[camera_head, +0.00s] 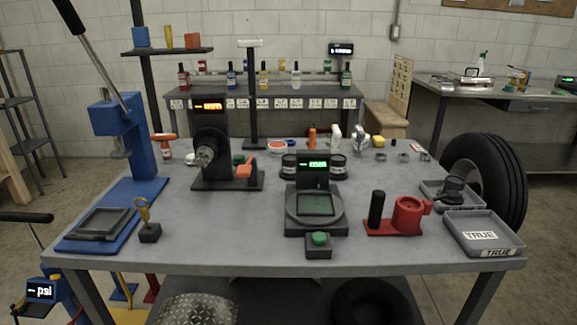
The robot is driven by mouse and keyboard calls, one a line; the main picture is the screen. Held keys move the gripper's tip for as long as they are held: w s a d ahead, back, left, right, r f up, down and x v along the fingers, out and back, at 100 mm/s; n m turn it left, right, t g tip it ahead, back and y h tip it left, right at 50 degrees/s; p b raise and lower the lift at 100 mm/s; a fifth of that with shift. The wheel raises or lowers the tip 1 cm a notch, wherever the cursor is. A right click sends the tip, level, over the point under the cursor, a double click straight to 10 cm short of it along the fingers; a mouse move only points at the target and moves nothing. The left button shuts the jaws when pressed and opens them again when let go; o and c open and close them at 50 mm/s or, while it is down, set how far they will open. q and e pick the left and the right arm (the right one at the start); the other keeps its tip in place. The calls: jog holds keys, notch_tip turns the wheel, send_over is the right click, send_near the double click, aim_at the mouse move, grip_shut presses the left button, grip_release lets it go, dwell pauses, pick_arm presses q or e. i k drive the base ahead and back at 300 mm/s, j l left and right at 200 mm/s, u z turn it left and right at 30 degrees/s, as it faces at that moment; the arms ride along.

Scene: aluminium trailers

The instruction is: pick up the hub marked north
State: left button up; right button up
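I cannot read the word north on anything, so I cannot tell which item is the hub marked north. A dark rounded part (453,188), possibly a hub, sits in a small grey tray (432,203) at the table's right side. A spindle machine (211,145) with a lit orange display holds a metal toothed part (205,155) at its front. A black station with a green display (314,164) has a dark round part on each side, the left one (290,164) and the right one (338,164). Neither of my grippers shows in the view.
A blue press (125,140) stands left, a red fixture (405,214) and a grey tray marked TRUE (465,222) stand right. A tire (490,175) is beyond the right edge. The front left-centre tabletop is clear.

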aim_at(287, 172)
jog(key=i+j, duration=0.15)
jog(key=j, duration=0.15)
jog(key=i+j, duration=0.15)
jog(key=j, duration=0.2)
jog(key=i+j, duration=0.15)
jog(key=j, duration=0.15)
jog(key=j+z, duration=0.1)
jog(key=z, duration=0.25)
jog(key=i+j+z, duration=0.1)
jog(key=z, duration=0.25)
jog(key=j+z, duration=0.2)
jog(key=z, duration=0.15)
